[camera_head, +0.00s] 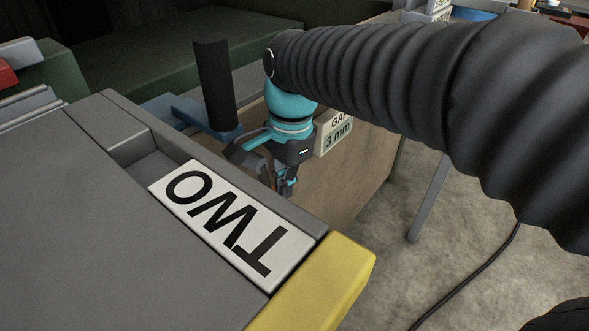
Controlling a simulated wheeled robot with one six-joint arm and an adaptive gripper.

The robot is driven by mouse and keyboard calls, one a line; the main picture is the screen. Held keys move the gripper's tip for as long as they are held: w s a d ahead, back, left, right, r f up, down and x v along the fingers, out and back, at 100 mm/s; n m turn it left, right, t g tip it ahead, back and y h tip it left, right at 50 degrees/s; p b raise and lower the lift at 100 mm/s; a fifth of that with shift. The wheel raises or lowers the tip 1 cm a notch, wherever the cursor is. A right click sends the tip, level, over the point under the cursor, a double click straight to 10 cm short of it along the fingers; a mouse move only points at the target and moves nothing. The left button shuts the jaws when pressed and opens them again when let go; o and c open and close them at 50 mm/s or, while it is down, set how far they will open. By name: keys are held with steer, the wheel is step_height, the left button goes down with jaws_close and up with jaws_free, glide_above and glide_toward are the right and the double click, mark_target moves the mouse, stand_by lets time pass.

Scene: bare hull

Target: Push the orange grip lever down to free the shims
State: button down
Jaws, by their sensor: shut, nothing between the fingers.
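My gripper (287,186) shows in the head view near the middle, pointing down. It is shut, with nothing seen between its fingers. It hangs just beyond the far edge of a grey block labelled TWO, in front of a wooden panel (345,180). I cannot make out an orange grip lever or any shims in this view. My own arm and gripper hide part of the area around the panel.
The grey block (75,210) with a white TWO label (235,225) and a yellow end (318,290) fills the near left. A black post (214,85) stands on a blue base (180,108).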

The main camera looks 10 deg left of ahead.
steer(key=shift+s+a+f+g+p, duration=0.2)
steer(key=shift+s+a+g+p, duration=0.15)
steer(key=shift+s+p, duration=0.2)
